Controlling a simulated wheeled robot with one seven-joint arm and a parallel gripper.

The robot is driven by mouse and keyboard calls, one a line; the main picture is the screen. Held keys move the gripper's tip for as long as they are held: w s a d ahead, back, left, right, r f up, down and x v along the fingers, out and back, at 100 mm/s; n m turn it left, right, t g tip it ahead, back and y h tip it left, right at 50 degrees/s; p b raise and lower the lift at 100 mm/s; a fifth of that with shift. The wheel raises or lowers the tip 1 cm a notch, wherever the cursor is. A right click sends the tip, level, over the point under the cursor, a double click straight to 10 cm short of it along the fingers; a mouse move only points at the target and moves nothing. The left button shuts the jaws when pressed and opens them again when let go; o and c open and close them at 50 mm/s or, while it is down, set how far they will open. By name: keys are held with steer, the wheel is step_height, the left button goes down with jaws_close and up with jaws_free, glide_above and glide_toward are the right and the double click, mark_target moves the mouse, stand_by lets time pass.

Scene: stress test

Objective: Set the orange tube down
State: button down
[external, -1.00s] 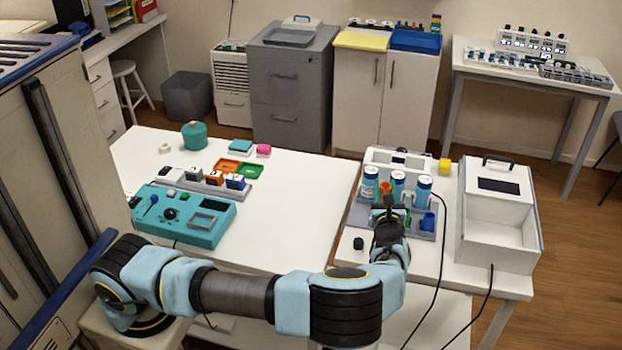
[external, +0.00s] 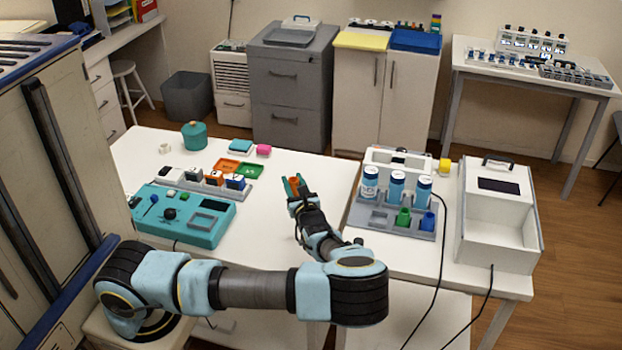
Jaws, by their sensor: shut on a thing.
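The orange tube (external: 293,187) is held upright or nearly so between the fingertips of my gripper (external: 293,185), which is shut on it. It is over the right part of the white table (external: 285,228); I cannot tell whether its bottom touches the table. The fingers hide much of the tube. The grey rack (external: 362,215) stands on the table to the right, with an empty front-left slot. A green cup (external: 403,217) and a blue cup (external: 427,221) are in its front row. Blue-and-white containers (external: 397,184) stand in its back row.
An orange tray (external: 227,166) and a green tray (external: 250,171) lie left of my gripper, with a pink block (external: 263,150) behind. A teal device (external: 180,228) is at the front left. A white open box (external: 500,230) stands far right. Bare tabletop surrounds my gripper.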

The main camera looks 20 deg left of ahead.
steer(key=shift+y, duration=0.4)
steer(key=a+f, duration=0.1)
steer(key=f, duration=0.3)
steer(key=a+f+p, duration=0.1)
steer(key=f, duration=0.1)
steer(key=shift+s+a+f, duration=0.1)
steer(key=shift+s+a, duration=0.1)
steer(key=shift+a, duration=0.15)
steer(key=shift+f+p, duration=0.4)
steer(key=shift+f, duration=1.7)
steer(key=shift+f, duration=0.2)
steer(key=c, duration=0.5)
jaws_free()
